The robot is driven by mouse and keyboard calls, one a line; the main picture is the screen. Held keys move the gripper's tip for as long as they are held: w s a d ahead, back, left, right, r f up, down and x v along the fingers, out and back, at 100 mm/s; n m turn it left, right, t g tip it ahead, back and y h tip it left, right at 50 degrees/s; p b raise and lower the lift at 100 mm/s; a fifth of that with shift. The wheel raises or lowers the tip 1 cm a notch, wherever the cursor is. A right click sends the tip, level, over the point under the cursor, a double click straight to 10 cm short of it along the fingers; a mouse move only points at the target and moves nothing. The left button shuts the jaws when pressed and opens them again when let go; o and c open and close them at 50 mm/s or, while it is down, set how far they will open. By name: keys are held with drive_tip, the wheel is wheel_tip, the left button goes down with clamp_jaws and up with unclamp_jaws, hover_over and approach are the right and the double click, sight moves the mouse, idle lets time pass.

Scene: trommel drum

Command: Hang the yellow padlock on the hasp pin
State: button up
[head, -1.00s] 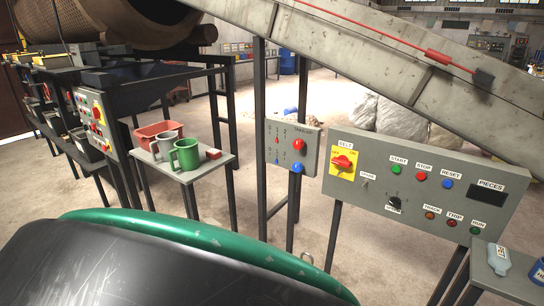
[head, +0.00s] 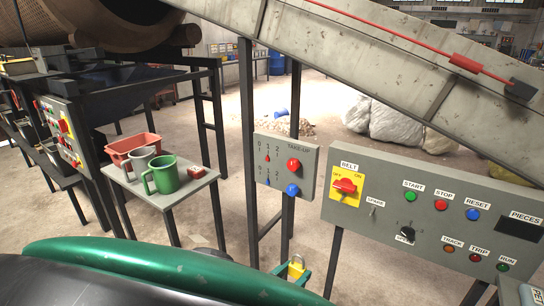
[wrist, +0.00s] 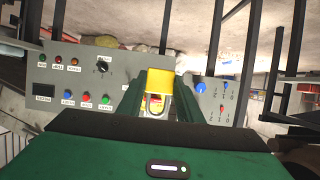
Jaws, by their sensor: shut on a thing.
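The yellow padlock (head: 296,268) is held in my gripper (head: 293,273), low in the middle of the head view. In the wrist view the yellow padlock body (wrist: 159,81) sits between the two dark fingers of my gripper (wrist: 160,88), with its grey shackle on the side toward the camera. The gripper is shut on it. The padlock is in front of and below the grey belt panel, apart from it in the head view. The yellow belt switch plate (head: 345,187) with a red knob is on that panel. I cannot make out the hasp pin.
The grey belt panel (head: 400,238) and the smaller take-up panel (head: 277,171) stand on dark posts. A small table (head: 160,193) with a green mug, a grey mug and a red bin is at left. A sloping conveyor (head: 350,65) crosses above.

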drive_tip(key=shift+w+d+f, duration=0.1)
drive_tip(key=shift+w+d, duration=2.7)
drive_tip(key=shift+w, duration=1.05)
drive_tip(key=shift+w+d, duration=2.8)
drive_tip(key=shift+w, duration=1)
drive_tip(key=shift+w+d+f, duration=0.1)
drive_tip(key=shift+w+d, duration=2.7)
drive_tip(key=shift+w, duration=1.05)
drive_tip(key=shift+w+d+f, duration=0.3)
drive_tip(key=shift+w+d, duration=0.05)
drive_tip(key=shift+w, duration=0.2)
drive_tip(key=o, duration=1.2)
